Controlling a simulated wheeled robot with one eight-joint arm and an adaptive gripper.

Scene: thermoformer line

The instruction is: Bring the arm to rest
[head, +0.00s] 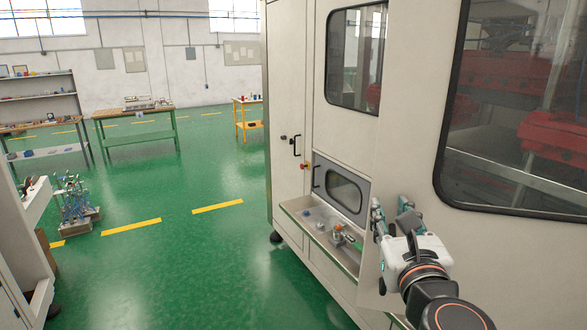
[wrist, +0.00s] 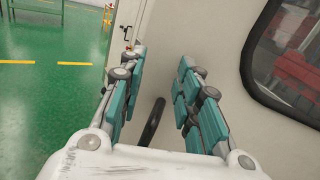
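My gripper (head: 391,217) is in the lower right of the head view, held up in front of the side panel of the big pale machine (head: 291,130). The gripper is open and empty. A dark curved bar (wrist: 152,122) shows between the fingers in the wrist view; I cannot tell what it belongs to.
A tray (head: 325,243) with small parts sticks out of the machine below a small window. Green floor (head: 190,260) lies open to the left. A cart with blue-grey parts (head: 75,205), a green workbench (head: 137,128) and shelves (head: 38,86) stand farther left.

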